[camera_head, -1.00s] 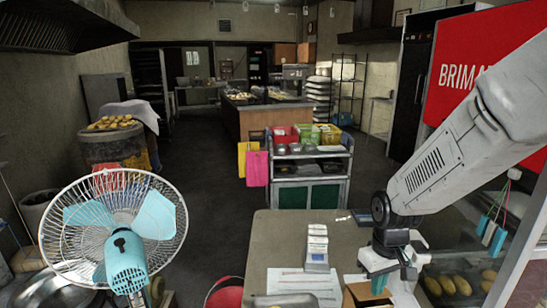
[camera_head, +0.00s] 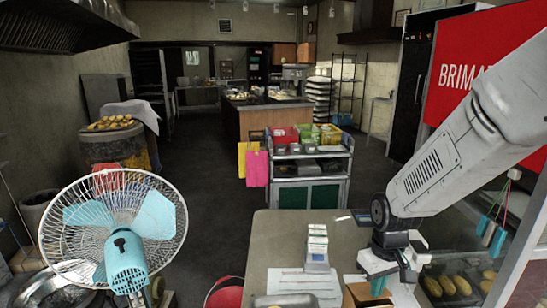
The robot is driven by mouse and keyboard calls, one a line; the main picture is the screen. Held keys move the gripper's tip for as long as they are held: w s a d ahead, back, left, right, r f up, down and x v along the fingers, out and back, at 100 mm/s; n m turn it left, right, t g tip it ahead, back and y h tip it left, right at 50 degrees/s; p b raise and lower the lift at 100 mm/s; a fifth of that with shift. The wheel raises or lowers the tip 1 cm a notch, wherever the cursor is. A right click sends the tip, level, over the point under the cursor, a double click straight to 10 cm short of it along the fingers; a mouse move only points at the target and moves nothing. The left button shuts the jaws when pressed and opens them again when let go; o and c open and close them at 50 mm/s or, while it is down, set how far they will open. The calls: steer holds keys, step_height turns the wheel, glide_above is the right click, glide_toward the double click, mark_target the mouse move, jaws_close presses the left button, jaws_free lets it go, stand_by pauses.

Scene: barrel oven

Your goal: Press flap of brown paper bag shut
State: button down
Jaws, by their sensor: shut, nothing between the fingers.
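A brown paper bag (camera_head: 357,296) stands on the counter (camera_head: 282,240) at the bottom edge of the view, and its lower part is cut off. Its pale top edge shows just left of my gripper. My gripper (camera_head: 379,287) points down at the bag's right side, with its teal fingers shut and nothing between them. The fingertips overlap the bag in the picture. I cannot tell whether they touch it, or whether the flap lies flat.
A stack of white boxes (camera_head: 317,247) and a paper sheet (camera_head: 300,281) lie left of the bag. A glass case with bread (camera_head: 452,286) is at the right. A fan (camera_head: 122,240) stands at the left. The counter's back left part is clear.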

steer(key=shift+f, duration=1.4)
steer(key=shift+r, duration=4.5)
steer(key=s+r+m, duration=0.1)
steer(key=s+r, duration=0.3)
steer(key=s, duration=0.3)
steer(key=s+d+r+m+t, duration=0.1)
steer(key=s+r, duration=0.3)
steer(key=s, duration=0.3)
steer(key=s+d+r+m, duration=0.1)
steer(key=s+r, duration=0.3)
steer(key=s, duration=0.3)
steer(key=shift+s+d+r+m, duration=0.15)
steer(key=shift+s+m, duration=0.15)
steer(key=shift+s, duration=0.1)
